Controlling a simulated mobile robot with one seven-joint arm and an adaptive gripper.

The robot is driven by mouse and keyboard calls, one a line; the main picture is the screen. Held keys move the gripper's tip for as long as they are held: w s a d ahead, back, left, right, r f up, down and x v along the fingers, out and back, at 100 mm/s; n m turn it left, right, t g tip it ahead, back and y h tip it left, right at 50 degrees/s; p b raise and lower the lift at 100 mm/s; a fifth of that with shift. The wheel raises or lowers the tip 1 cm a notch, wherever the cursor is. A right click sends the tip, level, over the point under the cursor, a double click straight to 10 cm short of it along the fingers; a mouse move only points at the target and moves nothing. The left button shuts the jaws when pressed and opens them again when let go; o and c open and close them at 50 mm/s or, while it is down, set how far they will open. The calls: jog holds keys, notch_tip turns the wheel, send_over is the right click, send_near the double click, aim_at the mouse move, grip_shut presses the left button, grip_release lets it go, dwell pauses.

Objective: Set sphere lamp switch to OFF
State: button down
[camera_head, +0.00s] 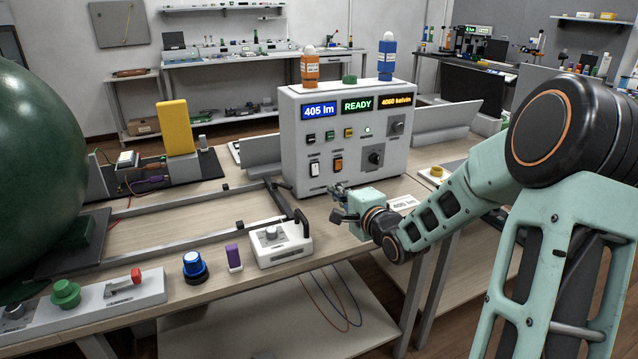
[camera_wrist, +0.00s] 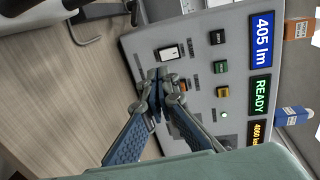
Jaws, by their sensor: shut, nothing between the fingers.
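The light-grey control box (camera_head: 286,135) stands on the bench with its front panel facing me. Its panel carries a white rocker switch (camera_head: 314,168) and an orange rocker switch (camera_head: 338,161) side by side. Labels are too small to read, so I cannot tell which is the sphere lamp switch. My gripper (camera_head: 338,190) is shut and empty, in front of the lower panel. In the wrist view the fingertips (camera_wrist: 160,76) overlap the orange switch (camera_wrist: 184,86) and partly hide it; contact cannot be told. The white switch (camera_wrist: 168,52) is clear beside them.
A large dark green sphere (camera_head: 40,160) fills the left. Displays on the box read 405 lm (camera_head: 319,111), READY (camera_head: 357,105) and 4060 kelvin. A black knob (camera_head: 375,156) is right of the switches. A white device with a handle (camera_head: 280,245) stands at the bench's front edge.

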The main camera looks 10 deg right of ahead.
aim_at(313, 175)
jog(key=b+x, duration=0.2)
jog(key=x, duration=0.7)
jog(key=shift+f, duration=0.15)
jog(key=shift+w+a, duration=0.15)
jog(key=shift+w, duration=0.55)
jog(key=shift+b, duration=0.3)
